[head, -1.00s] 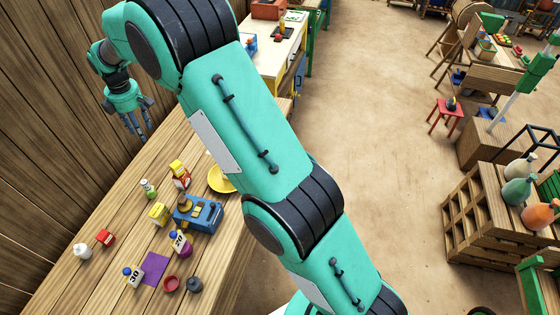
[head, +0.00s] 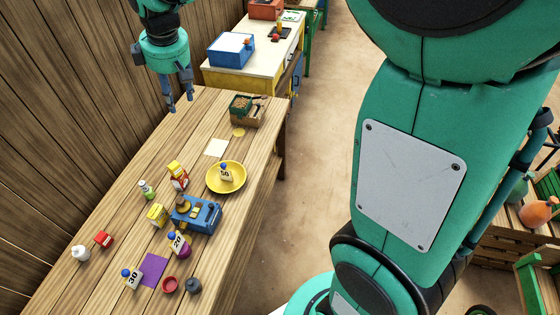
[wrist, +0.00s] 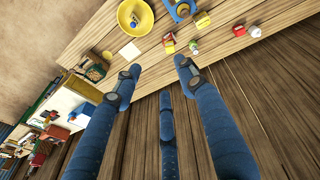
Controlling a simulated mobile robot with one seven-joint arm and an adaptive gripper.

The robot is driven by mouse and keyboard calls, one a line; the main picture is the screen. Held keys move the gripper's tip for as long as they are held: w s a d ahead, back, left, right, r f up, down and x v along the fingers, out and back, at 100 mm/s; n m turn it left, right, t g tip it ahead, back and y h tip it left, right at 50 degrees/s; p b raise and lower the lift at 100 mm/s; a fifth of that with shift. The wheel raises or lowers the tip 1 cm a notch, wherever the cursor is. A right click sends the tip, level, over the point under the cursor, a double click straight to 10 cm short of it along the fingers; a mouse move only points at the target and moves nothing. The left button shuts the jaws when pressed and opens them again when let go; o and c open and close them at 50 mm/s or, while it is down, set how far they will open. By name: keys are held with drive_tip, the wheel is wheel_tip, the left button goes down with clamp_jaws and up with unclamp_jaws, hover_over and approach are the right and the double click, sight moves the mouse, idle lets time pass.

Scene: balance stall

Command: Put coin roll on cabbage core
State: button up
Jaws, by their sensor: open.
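My gripper (head: 178,102) hangs open and empty over the far left edge of the wooden table, by the plank wall. In the wrist view its blue fingers (wrist: 157,76) are spread, with nothing between them. I cannot tell for certain which small item is the coin roll or the cabbage core. Standing on the table are a yellow plate (head: 240,187) with a "50" block (head: 226,174) on it, a blue device (head: 207,217), a "20" block (head: 179,242), a "30" block (head: 132,279), and a purple mat (head: 154,268). All are apart from my gripper.
Bottles, a red box (head: 103,239) and a yellow box (head: 157,214) stand nearer the wall. A green-and-brown box (head: 245,108) stands at the table's far right. A cream card (head: 216,147) lies flat. The tabletop below my gripper is mostly clear. A blue box (head: 231,50) sits on another table beyond.

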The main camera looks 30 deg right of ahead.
drive_tip(key=s+d+m+t, duration=0.1)
drive_tip(key=s+d+m, duration=0.2)
drive_tip(key=s, duration=0.8)
drive_tip(key=s+d+m, duration=0.4)
drive_tip(key=s+d, duration=0.1)
drive_tip(key=s, duration=0.6)
drive_tip(key=s+d+m+t, duration=0.1)
drive_tip(key=s+d+m, duration=0.2)
drive_tip(key=s, duration=0.9)
drive_tip(key=shift+d+t+h, duration=0.3)
drive_tip(key=shift+d, duration=0.15)
wheel_tip(320, 180, down, 12)
drive_tip(key=b, duration=1.2)
